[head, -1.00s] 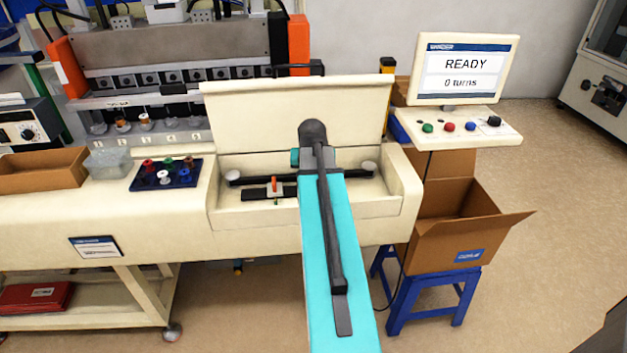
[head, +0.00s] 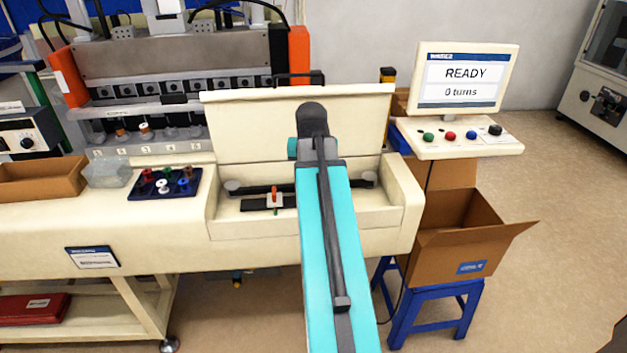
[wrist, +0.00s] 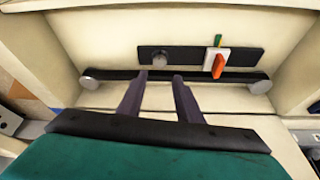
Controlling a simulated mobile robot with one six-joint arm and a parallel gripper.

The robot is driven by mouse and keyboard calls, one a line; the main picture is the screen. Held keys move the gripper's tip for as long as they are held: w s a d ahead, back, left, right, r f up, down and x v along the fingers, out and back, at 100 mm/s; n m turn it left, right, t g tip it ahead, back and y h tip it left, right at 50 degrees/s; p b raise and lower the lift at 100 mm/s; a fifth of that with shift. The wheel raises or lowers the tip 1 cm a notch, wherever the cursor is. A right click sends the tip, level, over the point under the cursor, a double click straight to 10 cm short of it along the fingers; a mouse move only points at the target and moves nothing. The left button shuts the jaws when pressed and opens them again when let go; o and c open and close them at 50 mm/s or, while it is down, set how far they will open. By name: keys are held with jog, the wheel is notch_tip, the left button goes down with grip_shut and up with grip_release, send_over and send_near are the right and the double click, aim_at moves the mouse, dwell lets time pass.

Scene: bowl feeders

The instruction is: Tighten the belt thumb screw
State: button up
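The belt (wrist: 205,75) is a dark band between two grey round pulleys in the cream machine's open bay; it also shows in the head view (head: 340,183). Beside it lies a black plate (wrist: 190,58). On the plate sits a grey round knob (wrist: 160,58), which looks like the thumb screw, and a white block with an orange lever (wrist: 218,66). My gripper (wrist: 160,77) is open and empty, its two fingertips apart over the belt. The knob shows just beyond the gap between them; I cannot tell the height above it. In the head view my arm hides the gripper and knob.
A raised cream lid (head: 300,125) stands behind the bay, and cream walls (head: 405,200) close its sides. A screen (head: 462,78) reads READY, 0 turns. A blue tray (head: 145,190) of spools lies to the left. A cardboard box (head: 455,245) stands on a blue stool at right.

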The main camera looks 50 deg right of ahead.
jog(key=shift+v, duration=1.95)
